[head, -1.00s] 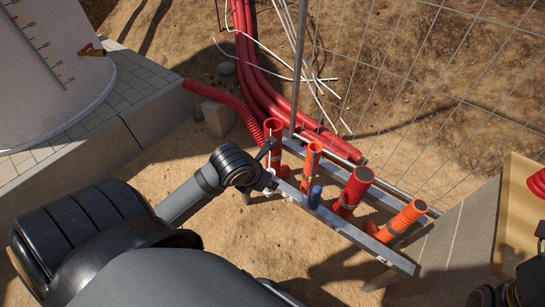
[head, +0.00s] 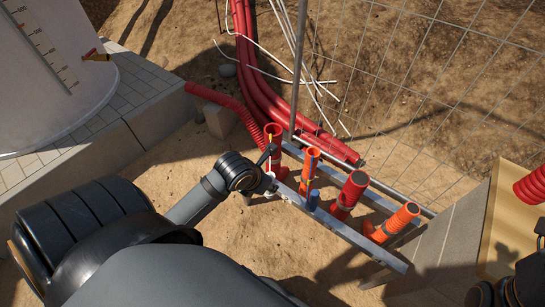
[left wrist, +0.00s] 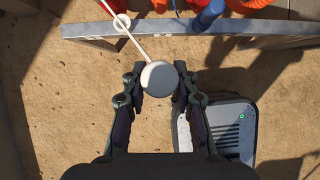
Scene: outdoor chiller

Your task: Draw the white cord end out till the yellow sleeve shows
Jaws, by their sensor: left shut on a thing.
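The cord stands out of the leftmost red pipe (head: 273,146). A small yellow patch (head: 270,139) shows at that pipe's mouth and looks like the sleeve. My right gripper's fingers are not in view.
A metal rail (head: 345,235) carries several red and orange pipes (head: 352,190), with a blue piece (head: 313,200) beside one. A wire fence (head: 430,110) stands behind. A concrete block (head: 452,235) is at right. A dark grey case (left wrist: 232,130) lies below the gripper.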

